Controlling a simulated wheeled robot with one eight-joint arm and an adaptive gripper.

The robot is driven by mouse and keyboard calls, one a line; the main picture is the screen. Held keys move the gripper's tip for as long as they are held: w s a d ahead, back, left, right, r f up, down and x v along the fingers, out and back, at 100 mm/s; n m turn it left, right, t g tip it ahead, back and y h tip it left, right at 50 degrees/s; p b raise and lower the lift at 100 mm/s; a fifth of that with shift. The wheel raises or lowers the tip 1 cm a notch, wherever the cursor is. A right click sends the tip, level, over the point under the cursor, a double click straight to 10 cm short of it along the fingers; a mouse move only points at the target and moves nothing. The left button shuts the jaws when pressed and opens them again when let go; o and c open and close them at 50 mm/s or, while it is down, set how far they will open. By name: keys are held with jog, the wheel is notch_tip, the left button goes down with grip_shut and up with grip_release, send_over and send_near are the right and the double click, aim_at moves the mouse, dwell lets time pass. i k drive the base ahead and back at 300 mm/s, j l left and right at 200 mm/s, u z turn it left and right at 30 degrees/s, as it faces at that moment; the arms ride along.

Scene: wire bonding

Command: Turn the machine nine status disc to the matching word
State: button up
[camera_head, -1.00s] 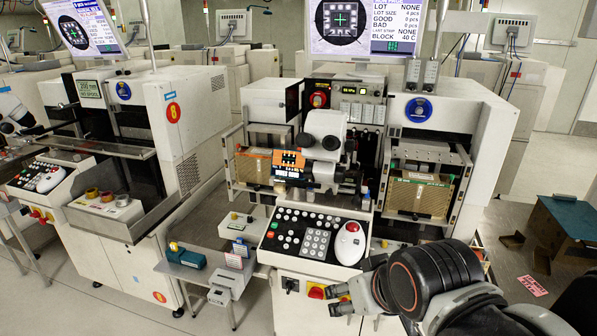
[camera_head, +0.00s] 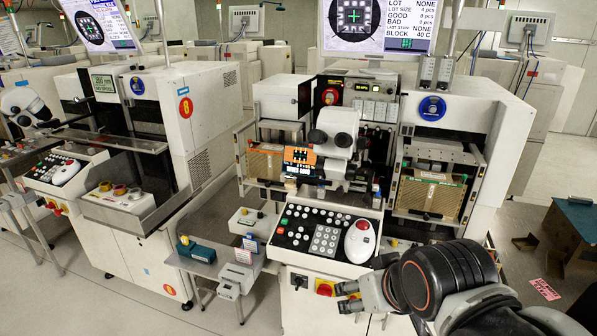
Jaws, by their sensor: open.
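A blue round disc (camera_head: 432,108) with a pale mark in its middle sits on the upper right front panel of the central machine (camera_head: 480,110). Its wording is too small to read. A similar blue disc (camera_head: 137,86) is on the left machine (camera_head: 200,130), which bears a red round sticker (camera_head: 185,107) that looks like an 8. My gripper (camera_head: 345,297) is open and empty at the lower centre, pointing left. It is in front of the central machine's lower front, below the keypad console and far below the disc. No number for the central machine is legible.
The keypad console (camera_head: 325,240) with a trackball (camera_head: 359,240) juts out from the central machine. A microscope (camera_head: 335,145) stands above it. A monitor (camera_head: 375,25) hangs at the top. A small side table (camera_head: 205,268) stands left.

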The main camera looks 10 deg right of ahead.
aim_at(432, 108)
jog(key=i+l, duration=0.25)
jog(key=i+l+u, duration=0.15)
jog(key=l, duration=0.35)
jog(key=i+l, duration=0.25)
jog(key=l+u, duration=0.2)
jog(key=i+z, duration=0.1)
